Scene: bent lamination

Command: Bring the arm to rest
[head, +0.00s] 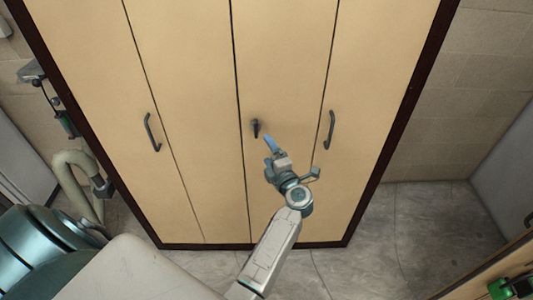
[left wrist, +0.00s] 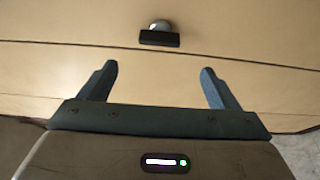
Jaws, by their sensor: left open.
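My left gripper (head: 271,145) is raised in front of a tall light-wood cabinet (head: 195,60), with its blue fingers pointing up toward a small dark knob-like handle (head: 256,128). In the left wrist view the gripper (left wrist: 156,82) is open, its two blue fingers wide apart with nothing between them. The dark handle (left wrist: 160,38) lies beyond the fingertips, roughly centred and apart from them. My right gripper is not in view.
The cabinet doors look closed. A dark bar handle (head: 152,132) is on the left door and another (head: 329,130) on the right. Grey floor (head: 400,235) is open at the lower right. A wooden edge with a green item (head: 512,287) sits in the bottom right corner.

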